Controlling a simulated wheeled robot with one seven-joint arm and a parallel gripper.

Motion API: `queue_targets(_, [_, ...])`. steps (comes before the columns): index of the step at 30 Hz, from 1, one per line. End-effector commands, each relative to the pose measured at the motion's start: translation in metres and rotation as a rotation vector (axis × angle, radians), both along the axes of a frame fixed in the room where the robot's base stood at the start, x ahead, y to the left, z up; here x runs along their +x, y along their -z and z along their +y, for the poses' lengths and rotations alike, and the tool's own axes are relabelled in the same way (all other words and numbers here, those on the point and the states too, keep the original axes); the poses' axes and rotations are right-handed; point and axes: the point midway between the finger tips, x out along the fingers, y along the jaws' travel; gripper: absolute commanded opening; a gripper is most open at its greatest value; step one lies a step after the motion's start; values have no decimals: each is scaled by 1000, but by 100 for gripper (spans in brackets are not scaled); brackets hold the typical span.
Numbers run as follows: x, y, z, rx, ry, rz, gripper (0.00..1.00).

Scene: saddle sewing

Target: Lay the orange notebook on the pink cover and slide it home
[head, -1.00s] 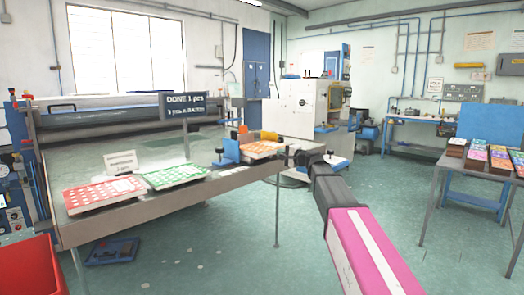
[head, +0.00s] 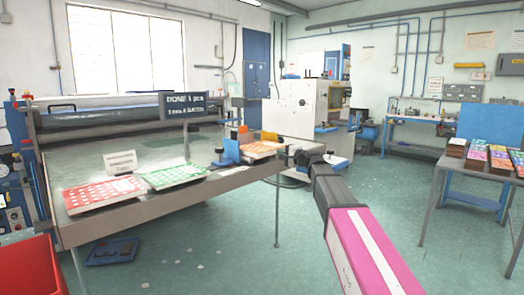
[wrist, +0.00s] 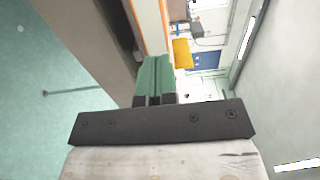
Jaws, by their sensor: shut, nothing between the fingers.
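The orange notebook (head: 263,148), with pale dots, lies at the right end of the long table, beside blue stops (head: 230,151). In the wrist view an orange and white edge (wrist: 151,25) runs past my fingertips. My gripper (wrist: 156,63) shows there with green fingers together and nothing between them. In the head view its fingers are hard to make out, at the end of my arm just right of the notebook. I cannot tell whether they touch it. I cannot make out a pink cover under the notebook; a pinkish stack (head: 477,154) lies on the right-hand table.
A red dotted sheet stack (head: 101,193) and a green one (head: 172,174) lie on the long table (head: 225,183). A dark sign (head: 186,106) stands behind them. A yellow block (wrist: 181,52) is beyond my fingers. A red bin (head: 32,268) is at lower left.

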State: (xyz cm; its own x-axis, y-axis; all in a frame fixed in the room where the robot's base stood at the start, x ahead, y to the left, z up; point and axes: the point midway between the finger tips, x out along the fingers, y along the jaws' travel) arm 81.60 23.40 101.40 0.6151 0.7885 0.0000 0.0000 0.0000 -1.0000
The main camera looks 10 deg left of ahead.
Motion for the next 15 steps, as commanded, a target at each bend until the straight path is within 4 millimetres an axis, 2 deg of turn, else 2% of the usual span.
queue_targets(15, [5, 0, 5, 0, 0, 0, 0])
